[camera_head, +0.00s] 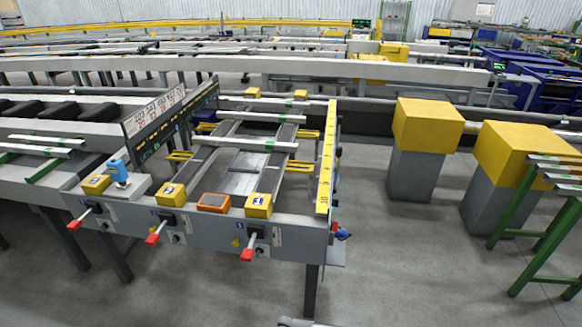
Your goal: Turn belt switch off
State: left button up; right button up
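The runout table (205,232) stands in front of me with a grey front panel. Three red-tipped levers stick out of that panel: a left lever (75,224), a middle lever (153,238) and a right lever (247,254). All three tilt down to the left. Yellow boxes with blue labels sit above them: a left box (96,184), a middle box (171,194) and a right box (259,205). An orange box (213,202) lies between the middle and right ones. I cannot tell which part is the belt switch.
A blue device (118,170) stands at the table's left corner. A yellow ruler strip (326,160) runs along its right side. Yellow-topped grey pillars (415,172) and a green frame (540,236) stand at the right. The floor (400,265) between is clear.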

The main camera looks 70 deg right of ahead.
aim_at(333, 226)
jog(key=z, duration=2.05)
jog(key=k+l, duration=0.1)
jog(key=l, duration=0.3)
jog(key=k+l, duration=0.15)
jog(key=l, duration=0.2)
jog(key=k+l, duration=0.1)
jog(key=l, duration=0.3)
jog(key=k+l, duration=0.15)
jog(key=l, duration=0.2)
jog(key=i+l+u, duration=0.6)
jog(key=i, duration=0.2)
